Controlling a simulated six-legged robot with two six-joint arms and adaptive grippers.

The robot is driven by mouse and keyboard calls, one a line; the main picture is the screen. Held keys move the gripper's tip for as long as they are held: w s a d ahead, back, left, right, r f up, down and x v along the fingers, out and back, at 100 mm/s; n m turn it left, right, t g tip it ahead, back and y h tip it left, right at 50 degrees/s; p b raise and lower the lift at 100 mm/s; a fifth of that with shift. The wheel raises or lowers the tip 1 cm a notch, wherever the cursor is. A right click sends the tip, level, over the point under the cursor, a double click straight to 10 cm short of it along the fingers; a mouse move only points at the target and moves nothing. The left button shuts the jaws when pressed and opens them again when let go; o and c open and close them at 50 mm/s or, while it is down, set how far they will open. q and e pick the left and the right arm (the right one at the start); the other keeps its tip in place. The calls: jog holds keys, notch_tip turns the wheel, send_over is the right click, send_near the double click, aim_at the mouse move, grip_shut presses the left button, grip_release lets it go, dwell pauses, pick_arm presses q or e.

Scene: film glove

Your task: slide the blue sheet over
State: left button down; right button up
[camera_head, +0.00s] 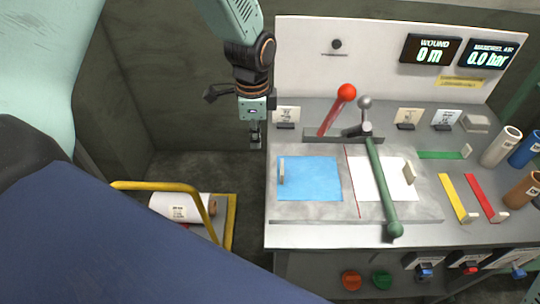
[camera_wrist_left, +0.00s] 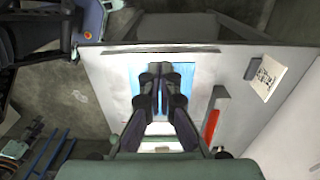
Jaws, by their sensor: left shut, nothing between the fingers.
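The blue sheet (camera_head: 311,179) lies flat on the grey plate at the left of the bench, with a small tan tab (camera_head: 282,172) at its left edge. A thin red line (camera_head: 352,180) runs just right of it, and a white sheet (camera_head: 372,178) lies beyond that line. My left gripper (camera_head: 255,146) is shut and empty, to the left of and behind the blue sheet, near the bench's left edge. In the left wrist view my left gripper (camera_wrist_left: 156,106) is in front of the blue sheet (camera_wrist_left: 186,75) and partly hides it. My right gripper is not in view.
A green bar (camera_head: 382,190) crosses the white sheet. A lever with a red ball (camera_head: 346,92) stands behind the plate. Yellow (camera_head: 457,198) and red (camera_head: 486,195) strips and several tubes are at the right. A yellow rail (camera_head: 195,192) stands left of the bench.

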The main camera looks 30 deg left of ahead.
aim_at(288, 176)
pick_arm(q)
notch_tip(288, 176, down, 9)
jog(key=d, duration=0.1)
jog(key=w+d+p, duration=0.1)
jog(key=d, duration=0.1)
jog(key=w+d, duration=0.1)
jog(key=shift+w+d+f+p, duration=0.15)
jog(key=shift+d+f+p, duration=0.05)
jog(key=shift+f+p, duration=0.2)
jog(key=shift+a, duration=0.35)
jog(key=d, duration=0.1)
jog(key=w+d, duration=0.1)
jog(key=d+b, duration=0.1)
jog(key=d, duration=0.1)
jog(key=shift+w, duration=0.35)
jog(key=shift+s+a, duration=0.1)
jog(key=shift+a, duration=0.05)
